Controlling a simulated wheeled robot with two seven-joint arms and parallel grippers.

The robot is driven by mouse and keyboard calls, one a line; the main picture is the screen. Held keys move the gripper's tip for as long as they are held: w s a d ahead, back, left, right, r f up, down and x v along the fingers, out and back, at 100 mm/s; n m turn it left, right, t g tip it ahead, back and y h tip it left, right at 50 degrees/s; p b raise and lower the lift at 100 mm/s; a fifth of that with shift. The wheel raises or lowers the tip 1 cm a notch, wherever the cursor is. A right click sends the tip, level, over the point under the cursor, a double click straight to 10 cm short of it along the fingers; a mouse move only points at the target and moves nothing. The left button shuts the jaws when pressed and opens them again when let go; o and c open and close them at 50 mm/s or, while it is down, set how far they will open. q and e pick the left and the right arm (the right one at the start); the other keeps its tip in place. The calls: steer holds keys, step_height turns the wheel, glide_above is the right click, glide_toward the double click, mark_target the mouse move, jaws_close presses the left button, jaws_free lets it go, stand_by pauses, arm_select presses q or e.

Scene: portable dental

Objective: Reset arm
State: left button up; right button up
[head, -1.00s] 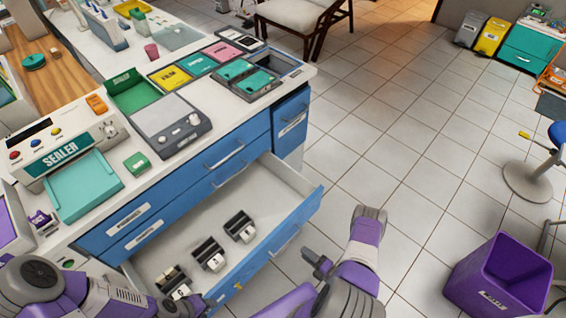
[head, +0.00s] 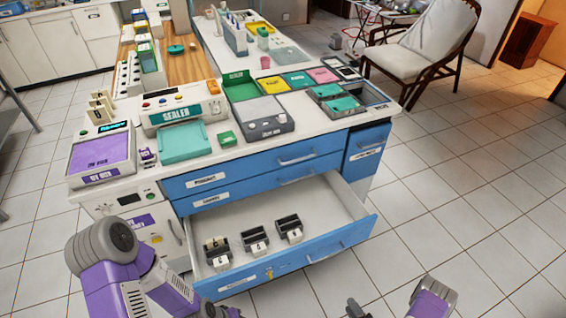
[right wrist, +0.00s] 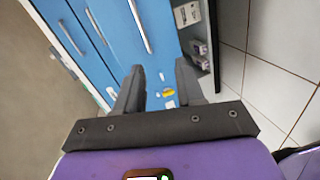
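My right gripper (right wrist: 160,78) shows in the right wrist view with its two dark fingers apart and nothing between them. In the head view a small dark part of the right gripper (head: 355,308) shows at the bottom edge. My left arm (head: 125,270) comes in at the lower left in front of the cabinet. Its end is at the bottom edge, and its fingers cannot be made out. The open drawer (head: 335,205) of the blue cabinet stands between the arms, with several small black holders (head: 254,240) with white tags in it.
The countertop (head: 330,132) carries a sealer (head: 178,118), a teal tray (head: 185,143), a grey scale (head: 263,118) and coloured boxes. The drawer juts out towards me. A chair (head: 420,50) stands at the back right. The tiled floor on the right is clear.

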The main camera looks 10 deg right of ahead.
steer(key=w+a+r+m+g, duration=0.4)
steer(key=w+a+m+g, duration=0.35)
steer(key=m, duration=0.45)
arm_select(q)
steer(key=shift+w+r+p, duration=0.45)
steer(key=shift+w+p, duration=0.1)
steer(key=shift+w, duration=0.1)
arm_select(e)
steer(key=s+a+r+m+g, duration=0.6)
steer(key=s+a+r+m, duration=0.3)
steer(key=a, duration=0.3)
steer(key=shift+s+a+r+m+y, duration=0.3)
steer(key=shift+r+m, duration=0.15)
steer(key=shift+m, duration=0.15)
